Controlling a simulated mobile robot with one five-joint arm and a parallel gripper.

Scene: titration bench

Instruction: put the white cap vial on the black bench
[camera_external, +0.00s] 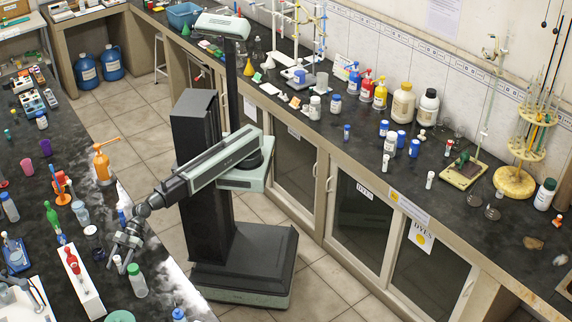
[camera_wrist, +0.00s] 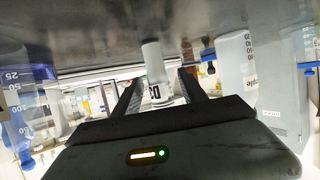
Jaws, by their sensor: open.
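My gripper (camera_external: 127,240) is open, low over the edge of the left black bench (camera_external: 62,150). In the wrist view, the two fingers of my gripper (camera_wrist: 160,92) point toward a small pale vial (camera_wrist: 152,58) with dark lettering, which shows between them. This view looks upside down, with the dark bench surface along the top. I cannot tell whether the fingers touch the vial. In the external view a small white vial (camera_external: 118,263) shows just below my gripper, partly hidden by it.
A green-capped bottle (camera_external: 137,281) stands close to the gripper. The right bench (camera_external: 400,165) is crowded with bottles, several small vials and stands.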

